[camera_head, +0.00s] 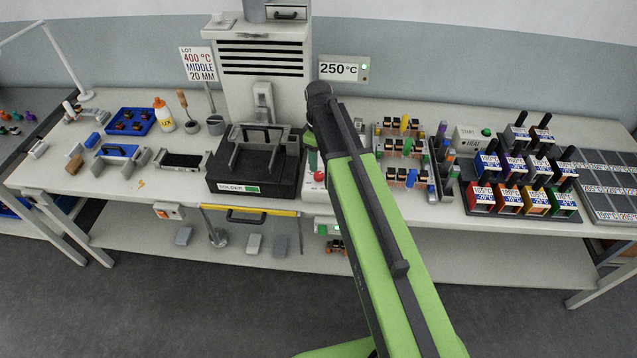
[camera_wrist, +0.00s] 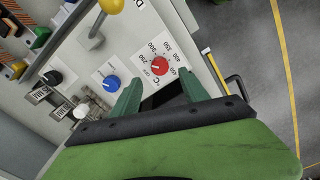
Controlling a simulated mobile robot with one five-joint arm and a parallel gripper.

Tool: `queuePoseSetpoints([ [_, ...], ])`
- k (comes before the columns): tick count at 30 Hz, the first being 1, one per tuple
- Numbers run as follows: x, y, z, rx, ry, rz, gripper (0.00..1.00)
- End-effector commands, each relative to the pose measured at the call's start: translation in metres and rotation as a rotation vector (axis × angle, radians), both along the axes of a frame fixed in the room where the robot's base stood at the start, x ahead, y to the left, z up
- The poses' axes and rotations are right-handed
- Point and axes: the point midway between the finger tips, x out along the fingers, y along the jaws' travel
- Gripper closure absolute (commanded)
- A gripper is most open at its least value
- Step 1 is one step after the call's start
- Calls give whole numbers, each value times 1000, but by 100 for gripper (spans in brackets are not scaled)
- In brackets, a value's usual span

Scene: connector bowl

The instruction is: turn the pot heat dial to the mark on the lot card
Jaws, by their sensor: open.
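The red heat dial (camera_wrist: 160,66) sits on a white scale plate with printed °C numbers and OFF; its white pointer is too small to read surely. In the head view the red dial (camera_head: 319,176) shows just right of the black solder pot (camera_head: 255,165). The lot card (camera_head: 200,64) reads 400 °C, MIDDLE, 20 MM. The display (camera_head: 338,68) reads 250 °C with a green light. My gripper (camera_wrist: 159,90) is open and empty, its green fingers apart on either side of the space below the dial. In the head view my arm hides much of it.
A yellow rounded part (camera_wrist: 111,5) stands near the top. Component racks (camera_head: 402,150) and coloured pots (camera_head: 520,200) stand to the right on the bench.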

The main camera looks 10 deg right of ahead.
Motion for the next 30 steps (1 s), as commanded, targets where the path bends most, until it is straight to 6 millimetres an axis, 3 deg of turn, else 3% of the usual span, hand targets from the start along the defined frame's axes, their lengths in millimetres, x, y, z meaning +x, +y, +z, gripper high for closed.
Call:
queuePoseSetpoints([
  [1, 0, 0, -22, 0, 0, 0, 48],
  [9, 0, 1, -67, 0, 0, 1, 48],
  [19, 0, 1, -68, 0, 0, 1, 48],
  [30, 0, 1, -68, 0, 0, 2, 95],
])
